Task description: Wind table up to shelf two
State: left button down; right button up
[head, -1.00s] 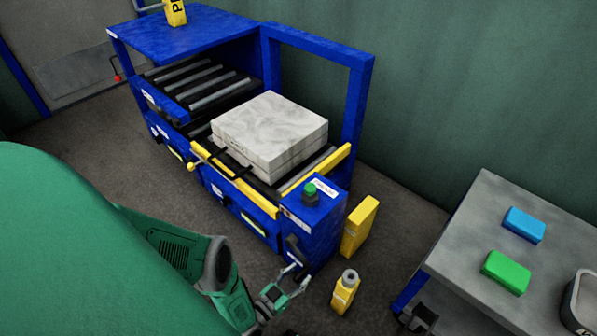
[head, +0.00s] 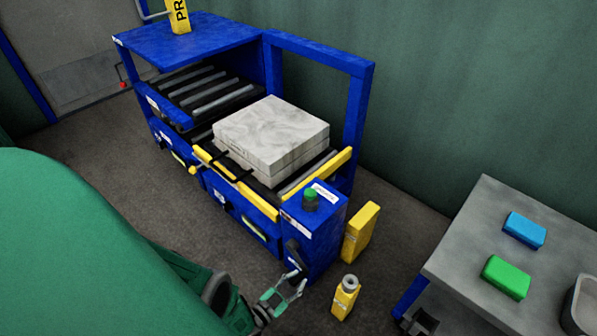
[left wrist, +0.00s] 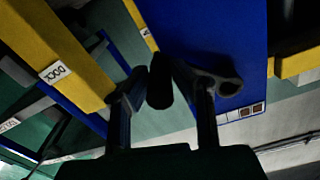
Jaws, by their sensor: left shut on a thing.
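The table (head: 265,207) is a blue roller table with yellow rails. It carries a grey stone-like block (head: 270,132) and stands against the blue rack, a little below its upper roller shelf (head: 215,95). A dark crank (head: 292,252) sits on the front of the blue box at the table's near end. My left gripper (head: 292,284) is at the crank's lower end. In the left wrist view its fingers (left wrist: 160,90) are shut on the dark round crank handle (left wrist: 160,72). My right gripper is not in view.
A green button (head: 310,195) tops the blue box. A grey bench (head: 465,235) at right holds blue and green blocks. A yellow rail marked DOCK (left wrist: 60,55) shows in the wrist view.

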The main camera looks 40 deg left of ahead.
pick_arm(q)
jog(key=shift+s+a+f, duration=0.1)
jog(key=shift+a, duration=0.05)
jog(key=c, duration=1.4)
grip_release()
jog(key=s, duration=0.8)
jog(key=s+a, duration=0.1)
jog(key=s, duration=0.3)
jog(key=shift+f, duration=0.1)
